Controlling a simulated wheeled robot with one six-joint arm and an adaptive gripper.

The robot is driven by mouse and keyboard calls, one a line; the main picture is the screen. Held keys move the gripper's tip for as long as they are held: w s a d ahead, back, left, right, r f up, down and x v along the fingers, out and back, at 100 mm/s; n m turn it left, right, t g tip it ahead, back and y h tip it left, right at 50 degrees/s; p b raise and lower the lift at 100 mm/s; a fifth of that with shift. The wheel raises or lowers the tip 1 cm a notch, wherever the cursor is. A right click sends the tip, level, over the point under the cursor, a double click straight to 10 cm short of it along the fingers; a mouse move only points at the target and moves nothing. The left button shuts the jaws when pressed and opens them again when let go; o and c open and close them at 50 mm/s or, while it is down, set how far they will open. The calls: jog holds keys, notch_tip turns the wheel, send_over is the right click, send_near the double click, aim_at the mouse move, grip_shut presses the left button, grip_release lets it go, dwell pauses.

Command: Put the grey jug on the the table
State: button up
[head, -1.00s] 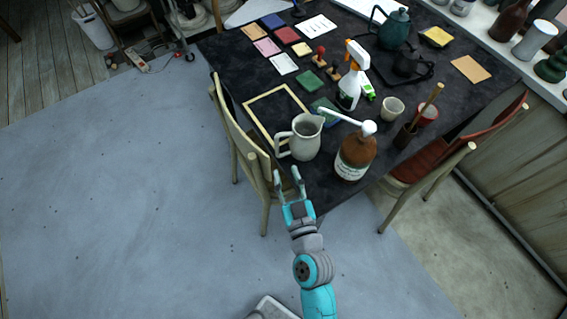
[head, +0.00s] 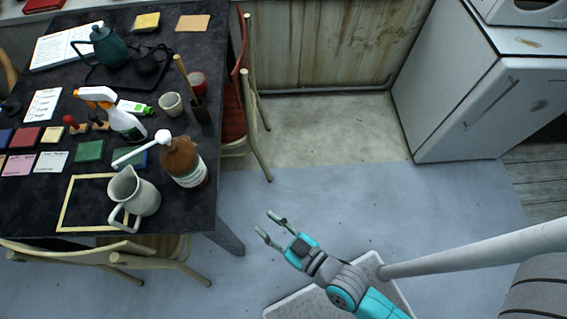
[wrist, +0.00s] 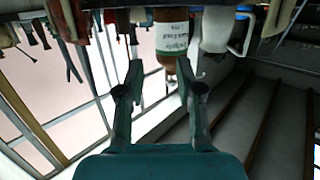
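The grey jug (head: 143,197) stands upright on the dark table (head: 35,215), near its front edge and beside a brown bottle. In the wrist view, which looks upside down, a pale jug (wrist: 217,28) hangs at the top, right of the bottle. My gripper (head: 264,226) is open and empty, out over the floor to the right of the table's near corner. Its two spread fingers (wrist: 158,85) also show in the wrist view with nothing between them.
The brown bottle (head: 183,163) with a white pump stands right behind the jug, and an empty wooden frame (head: 68,203) lies at its left. Chairs stand at the table's front (head: 118,259) and right side (head: 247,95). The blue-grey floor right of the table is open.

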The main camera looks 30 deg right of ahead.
jog(key=s+d+r+m+h, duration=0.2)
jog(key=s+d+h, duration=0.1)
jog(key=s+d, duration=0.5)
jog(key=shift+d+r+m+t+h, duration=0.15)
jog(key=shift+d+m+t+h, duration=0.05)
jog(key=shift+m+t+h, duration=0.1)
jog(key=s+d+r+h, duration=0.1)
jog(key=s, duration=0.1)
jog(key=s+d+r+m+h, duration=0.1)
jog(key=s+r, duration=0.1)
jog(key=s, duration=0.1)
jog(key=s+d+r+m+h, duration=0.1)
jog(key=s+d+r, duration=0.1)
jog(key=shift+s+r, duration=0.1)
jog(key=shift+s, duration=0.3)
jog(key=shift+c, duration=0.2)
jog(key=shift+s+r, duration=0.2)
jog(key=shift+c, duration=0.9)
jog(key=shift+d, duration=0.1)
